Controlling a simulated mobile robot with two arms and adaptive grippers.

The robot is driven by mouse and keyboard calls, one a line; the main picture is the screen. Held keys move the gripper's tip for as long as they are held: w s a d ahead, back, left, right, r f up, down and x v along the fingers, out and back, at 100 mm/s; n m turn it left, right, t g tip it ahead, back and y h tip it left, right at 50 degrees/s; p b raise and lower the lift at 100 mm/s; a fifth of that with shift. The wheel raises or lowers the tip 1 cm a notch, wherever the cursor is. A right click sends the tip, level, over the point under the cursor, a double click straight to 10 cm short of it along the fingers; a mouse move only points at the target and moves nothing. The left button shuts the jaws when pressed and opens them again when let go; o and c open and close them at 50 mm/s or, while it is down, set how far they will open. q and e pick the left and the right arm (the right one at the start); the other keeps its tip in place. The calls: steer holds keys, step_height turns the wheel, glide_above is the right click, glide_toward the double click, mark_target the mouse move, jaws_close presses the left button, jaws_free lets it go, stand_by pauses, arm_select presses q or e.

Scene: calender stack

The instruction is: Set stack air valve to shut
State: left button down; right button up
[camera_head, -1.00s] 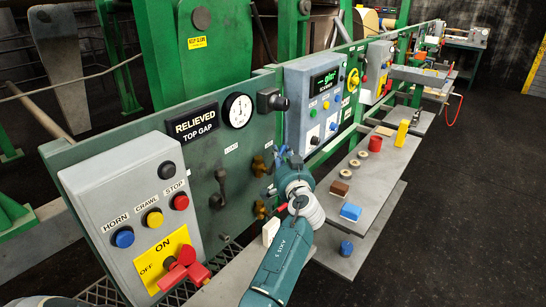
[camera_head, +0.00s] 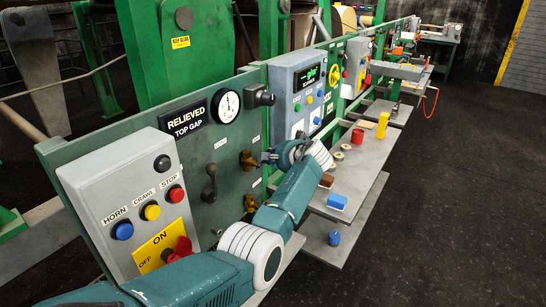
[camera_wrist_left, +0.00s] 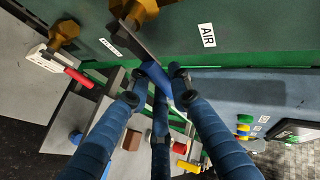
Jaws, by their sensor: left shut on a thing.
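The upper brass valve (camera_head: 249,160) is on the green panel; its brass body also shows at the top of the left wrist view (camera_wrist_left: 140,10). A white AIR label (camera_wrist_left: 208,35) is beside it there. A grey lever (camera_wrist_left: 128,38) runs from this valve to a blue end (camera_wrist_left: 157,76). My left gripper (camera_wrist_left: 160,82), with dark blue fingers, is shut on the lever's blue end. In the head view this gripper (camera_head: 269,157) is small and partly hidden beside the valve. My right gripper is not in view.
A lower brass valve (camera_head: 250,203) is below; its red handle (camera_wrist_left: 78,77) shows in the wrist view. A grey button box (camera_head: 128,190) is at left. A shelf (camera_head: 365,165) on the right holds a blue block (camera_head: 337,201) and a red cylinder (camera_head: 358,137).

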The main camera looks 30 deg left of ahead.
arm_select(q)
steer(key=shift+f+g, duration=0.35)
steer(key=shift+g, duration=0.05)
stand_by(0.4)
steer(key=c, duration=1.6)
jaws_free()
steer(key=v, duration=1.2)
steer(key=shift+w, duration=0.1)
